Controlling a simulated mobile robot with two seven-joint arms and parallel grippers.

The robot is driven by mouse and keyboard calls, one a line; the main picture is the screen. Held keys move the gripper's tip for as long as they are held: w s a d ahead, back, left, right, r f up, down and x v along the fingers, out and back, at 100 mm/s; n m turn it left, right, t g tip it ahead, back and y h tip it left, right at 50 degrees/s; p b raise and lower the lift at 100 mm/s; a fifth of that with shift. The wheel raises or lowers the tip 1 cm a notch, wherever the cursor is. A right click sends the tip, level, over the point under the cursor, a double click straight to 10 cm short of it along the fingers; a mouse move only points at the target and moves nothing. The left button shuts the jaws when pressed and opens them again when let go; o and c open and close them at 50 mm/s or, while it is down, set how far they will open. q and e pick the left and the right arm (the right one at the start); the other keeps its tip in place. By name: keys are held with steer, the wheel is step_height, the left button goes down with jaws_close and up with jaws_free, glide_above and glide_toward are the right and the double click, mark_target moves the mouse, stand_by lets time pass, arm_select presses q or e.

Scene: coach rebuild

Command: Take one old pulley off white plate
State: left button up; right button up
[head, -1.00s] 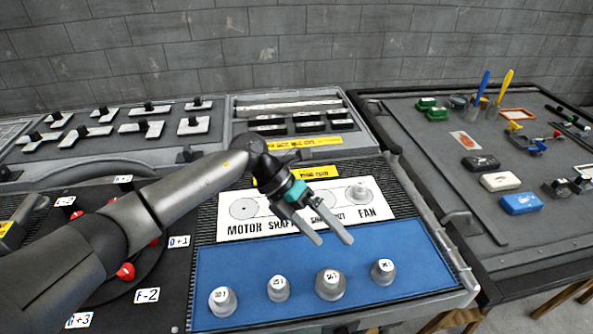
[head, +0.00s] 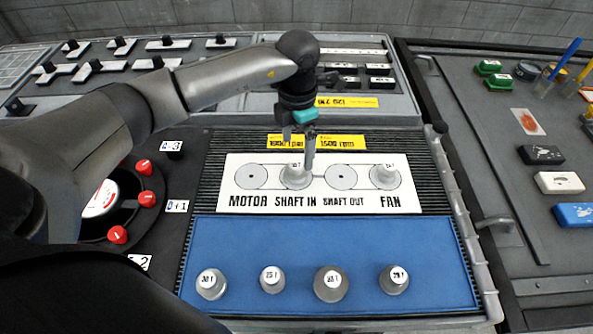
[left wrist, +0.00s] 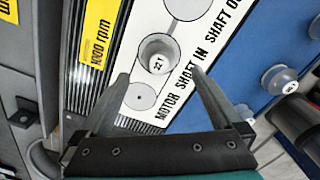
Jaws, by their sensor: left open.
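The white plate (head: 270,205) has round spots marked MOTOR, SHAFT IN, SHAFT OUT and FAN. A grey pulley (head: 296,181) stands on SHAFT IN and another pulley (head: 386,176) on FAN; the MOTOR and SHAFT OUT circles are bare. My left gripper (head: 301,152) points down above the SHAFT IN pulley, open and empty. In the left wrist view the pulley (left wrist: 157,58) shows beyond the spread fingertips (left wrist: 160,74), roughly midway between them. I cannot tell whether either finger touches it. My right gripper is out of view.
Several grey pulleys stand along the blue mat (head: 330,245) in front of the plate. A yellow label (head: 345,141) lies behind the plate. Red knobs on a dial (head: 146,199) are at the left. A side table at the right holds coloured blocks (head: 559,182).

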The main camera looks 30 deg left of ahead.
mark_target(297, 164)
arm_select(q)
step_height(297, 164, down, 7)
steer(key=shift+a+f, duration=0.1)
steer(key=shift+f, duration=0.1)
stand_by(0.3)
steer(key=shift+c, duration=0.2)
steer(key=shift+r, duration=0.1)
steer(key=c, duration=1.5)
steer(key=shift+o, duration=0.2)
